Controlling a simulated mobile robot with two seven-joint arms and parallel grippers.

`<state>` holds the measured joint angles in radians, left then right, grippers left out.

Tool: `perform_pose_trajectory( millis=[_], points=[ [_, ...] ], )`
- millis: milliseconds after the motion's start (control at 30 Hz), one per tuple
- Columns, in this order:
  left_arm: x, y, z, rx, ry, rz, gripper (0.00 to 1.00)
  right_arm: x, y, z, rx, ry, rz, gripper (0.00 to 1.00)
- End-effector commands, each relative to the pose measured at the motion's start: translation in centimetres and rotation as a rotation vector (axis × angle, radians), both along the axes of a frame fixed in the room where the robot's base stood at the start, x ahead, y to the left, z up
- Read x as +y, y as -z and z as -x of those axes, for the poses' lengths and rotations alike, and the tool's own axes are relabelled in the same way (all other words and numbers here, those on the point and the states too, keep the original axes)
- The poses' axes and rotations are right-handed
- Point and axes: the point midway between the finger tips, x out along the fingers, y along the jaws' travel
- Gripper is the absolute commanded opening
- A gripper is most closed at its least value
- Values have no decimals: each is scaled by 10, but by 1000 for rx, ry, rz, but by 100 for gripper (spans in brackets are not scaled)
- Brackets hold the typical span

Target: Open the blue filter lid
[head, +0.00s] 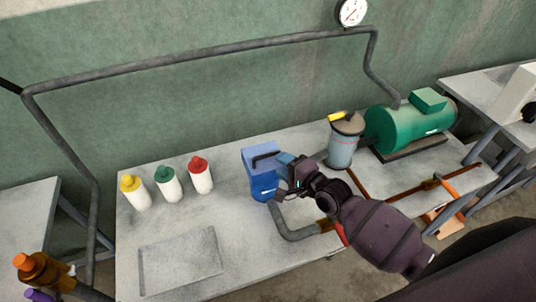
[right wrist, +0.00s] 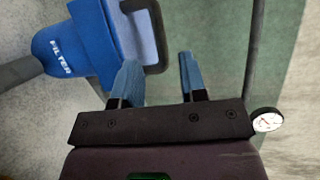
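The blue filter (head: 263,187) stands on the table, and its lid (head: 255,151) appears to lie shut on top. A dark loop handle (head: 265,156) is on the lid. In the right wrist view the filter (right wrist: 62,52) carries the word FILTER, and the handle (right wrist: 160,38) lies just past my fingertips. My right gripper (head: 284,168) is beside the lid, on its right. The right wrist view shows the gripper's blue fingers (right wrist: 158,72) apart, with nothing held between them. Whether a finger touches the handle is unclear. My left gripper is not in view.
Yellow, green and red capped bottles (head: 168,184) stand left of the filter. A grey canister (head: 343,145) and green motor (head: 408,128) are at the right. A pipe (head: 200,52) runs behind to a gauge (head: 352,11). The table's front left has a flat grey panel (head: 180,260).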

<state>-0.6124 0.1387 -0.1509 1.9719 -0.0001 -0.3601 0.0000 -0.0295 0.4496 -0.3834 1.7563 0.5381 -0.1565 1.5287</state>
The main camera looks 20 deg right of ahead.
Motion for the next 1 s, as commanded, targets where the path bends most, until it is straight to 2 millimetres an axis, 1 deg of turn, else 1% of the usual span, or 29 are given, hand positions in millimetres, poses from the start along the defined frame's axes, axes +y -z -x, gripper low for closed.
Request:
perform_pose_trajectory(
  millis=[33, 200, 400, 567, 800, 833, 1000],
  points=[
    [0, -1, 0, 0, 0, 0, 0, 5, 0, -9, -1, -1, 0, 39],
    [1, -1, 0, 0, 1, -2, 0, 16, 6, -33, -1, -1, 0, 39],
    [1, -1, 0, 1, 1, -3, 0, 24, 10, -51, 0, -1, 1, 39],
    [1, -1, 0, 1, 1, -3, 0, 27, 11, -56, 0, -1, 1, 39],
    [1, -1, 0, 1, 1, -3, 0, 27, 11, -57, 0, -1, 1, 39],
    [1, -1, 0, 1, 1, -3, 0, 27, 11, -57, 0, -1, 1, 37],
    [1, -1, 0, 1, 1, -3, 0, 27, 11, -57, 0, -1, 1, 11]
  ],
)
